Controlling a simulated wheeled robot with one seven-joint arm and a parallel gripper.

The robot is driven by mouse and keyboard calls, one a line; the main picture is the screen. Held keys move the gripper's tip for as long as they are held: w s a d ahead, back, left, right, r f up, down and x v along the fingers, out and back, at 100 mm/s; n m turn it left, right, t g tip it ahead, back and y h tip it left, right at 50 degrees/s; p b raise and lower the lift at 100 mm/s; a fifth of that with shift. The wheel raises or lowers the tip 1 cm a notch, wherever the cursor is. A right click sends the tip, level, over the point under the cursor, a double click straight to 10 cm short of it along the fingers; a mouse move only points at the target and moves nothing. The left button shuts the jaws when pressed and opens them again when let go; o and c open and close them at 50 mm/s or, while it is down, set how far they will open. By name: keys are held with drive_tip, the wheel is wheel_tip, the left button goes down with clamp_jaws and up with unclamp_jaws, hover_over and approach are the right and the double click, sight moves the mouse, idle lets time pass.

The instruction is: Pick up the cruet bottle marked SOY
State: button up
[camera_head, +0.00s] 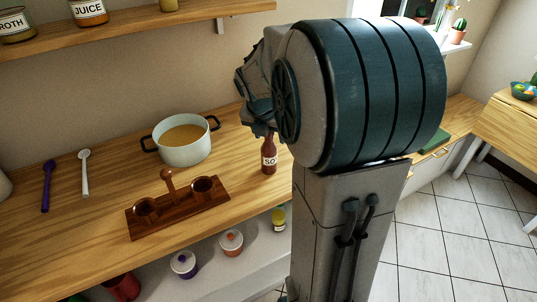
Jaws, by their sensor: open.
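A dark red-brown bottle (269,156) stands upright on the wooden counter. Its pale label shows the letters "SO"; the rest of the label is turned out of sight. My gripper (257,106) is open, just above or behind the bottle's neck in the picture. My large arm link covers part of the gripper, and I cannot tell whether the fingers touch the bottle. A wooden cruet stand (179,214) with a knobbed handle and two round holders is left of the bottle.
A white pot (184,150) of orange-brown soup stands behind the stand. A purple spoon (47,186) and a white spoon (84,173) lie at left. Lidded jars (231,242) sit on a lower shelf. A wall shelf (130,26) holds labelled jars. My arm hides the counter at right.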

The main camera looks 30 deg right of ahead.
drive_tip(key=shift+w+d+f, duration=0.1)
drive_tip(key=shift+f, duration=0.35)
drive_tip(key=shift+c, duration=0.3)
clamp_jaws()
drive_tip(key=shift+r, duration=0.1)
